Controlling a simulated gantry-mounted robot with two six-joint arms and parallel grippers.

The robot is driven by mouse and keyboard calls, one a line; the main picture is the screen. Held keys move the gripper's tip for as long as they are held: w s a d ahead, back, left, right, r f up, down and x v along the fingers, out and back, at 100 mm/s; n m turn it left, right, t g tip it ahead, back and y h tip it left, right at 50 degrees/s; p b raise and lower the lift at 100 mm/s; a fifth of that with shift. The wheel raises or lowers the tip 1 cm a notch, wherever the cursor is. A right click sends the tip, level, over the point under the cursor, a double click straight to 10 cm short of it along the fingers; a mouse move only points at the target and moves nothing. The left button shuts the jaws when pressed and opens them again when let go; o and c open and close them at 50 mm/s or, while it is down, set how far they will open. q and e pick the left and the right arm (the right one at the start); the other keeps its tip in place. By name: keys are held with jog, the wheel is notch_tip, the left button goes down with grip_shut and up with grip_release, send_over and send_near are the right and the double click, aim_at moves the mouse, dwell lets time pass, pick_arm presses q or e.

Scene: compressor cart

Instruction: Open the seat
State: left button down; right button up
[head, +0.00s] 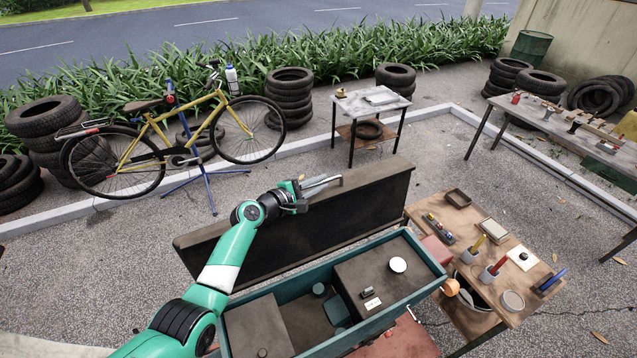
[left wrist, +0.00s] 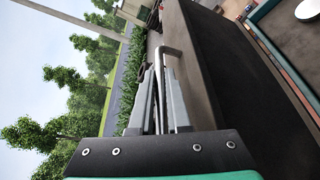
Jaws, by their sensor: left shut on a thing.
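The seat (head: 350,210) is a long dark panel standing raised along the far side of the teal bench box (head: 412,283). The box is open beneath it, with its inside showing. My left gripper (head: 322,183) is at the seat's upper edge, shut on a metal handle. In the left wrist view, the fingers (left wrist: 162,88) close on the bent grey handle (left wrist: 168,52), beside the seat's dark face (left wrist: 225,80). The exact finger contact is hard to make out. My right gripper is not in view.
In the box are dark panels, a white round item (head: 398,264) and small cans. A wooden side table (head: 500,262) with tools stands close on the right. A bicycle (head: 170,145) on a blue stand is behind left. Paved ground lies clear between bicycle and seat.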

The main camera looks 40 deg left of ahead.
pick_arm(q)
jog(key=shift+w+a, duration=0.15)
jog(key=shift+a, duration=0.1)
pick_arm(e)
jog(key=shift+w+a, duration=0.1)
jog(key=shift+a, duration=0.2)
pick_arm(q)
jog(key=shift+f, duration=0.1)
jog(key=c, duration=0.9)
grip_release()
jog(key=shift+s, duration=0.25)
jog(key=p+v, duration=0.2)
jog(key=v, duration=0.9)
jog(key=shift+s, duration=0.1)
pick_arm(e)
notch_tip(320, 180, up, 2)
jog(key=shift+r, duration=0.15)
